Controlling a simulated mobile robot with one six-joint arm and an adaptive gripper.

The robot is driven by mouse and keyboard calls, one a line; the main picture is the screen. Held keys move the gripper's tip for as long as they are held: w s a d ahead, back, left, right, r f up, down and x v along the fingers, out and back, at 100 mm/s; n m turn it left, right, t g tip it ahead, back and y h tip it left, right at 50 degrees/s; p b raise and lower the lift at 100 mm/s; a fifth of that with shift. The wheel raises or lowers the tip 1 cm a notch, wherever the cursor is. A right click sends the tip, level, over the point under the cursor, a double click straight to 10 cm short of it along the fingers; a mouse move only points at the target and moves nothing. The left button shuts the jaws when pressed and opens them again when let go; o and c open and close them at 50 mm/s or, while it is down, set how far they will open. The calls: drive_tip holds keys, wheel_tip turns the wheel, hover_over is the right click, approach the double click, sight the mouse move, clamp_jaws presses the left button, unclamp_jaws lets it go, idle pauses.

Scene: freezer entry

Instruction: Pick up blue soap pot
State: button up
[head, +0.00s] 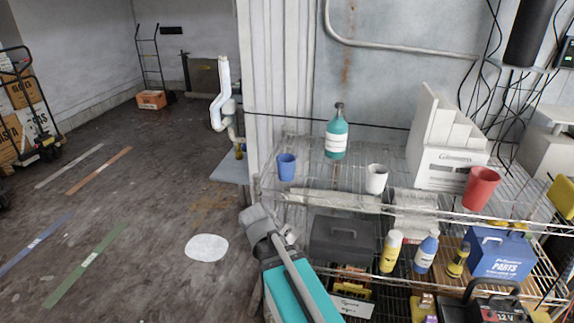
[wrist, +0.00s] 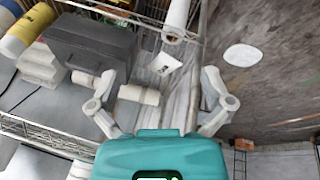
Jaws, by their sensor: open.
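The blue soap pot looks like the small blue cup (head: 287,167) standing upright at the left end of the top wire shelf in the head view. I cannot make it out in the wrist view. My gripper (wrist: 157,82) shows in the wrist view with its two grey fingers spread wide above its teal body, and no pot is between them. In the head view my arm is low in front of the shelf's left end, below the blue cup and apart from it.
The wire shelf (head: 325,205) also bears a teal pump bottle (head: 337,135), a white cup (head: 376,179), a red cup (head: 481,188) and a white file box (head: 448,165). A dark toolbox (head: 343,238) and a blue parts box (head: 502,254) are below.

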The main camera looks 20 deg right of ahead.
drive_tip(key=w+d+r+m+t+h+p, duration=0.3)
drive_tip(key=w+r+m+h+p, duration=0.15)
drive_tip(key=w+r, duration=0.55)
drive_tip(key=m+t+h+p, duration=0.2)
drive_tip(key=t+h+p, duration=0.1)
drive_tip(key=t, duration=0.1)
approach(281, 166)
drive_tip(key=shift+w+d+r, duration=0.1)
drive_tip(key=shift+w+r, duration=0.05)
drive_tip(key=shift+r, duration=0.05)
drive_tip(key=shift+g, duration=0.3)
drive_tip(key=b+x, duration=0.2)
drive_tip(key=x, duration=0.5)
drive_tip(key=shift+w+f+b, duration=0.1)
drive_tip(key=shift+f+b, duration=0.1)
drive_tip(key=shift+b, duration=0.1)
drive_tip(key=shift+w+d+f, duration=0.2)
drive_tip(key=shift+w+d, duration=0.25)
drive_tip(key=shift+d, duration=0.1)
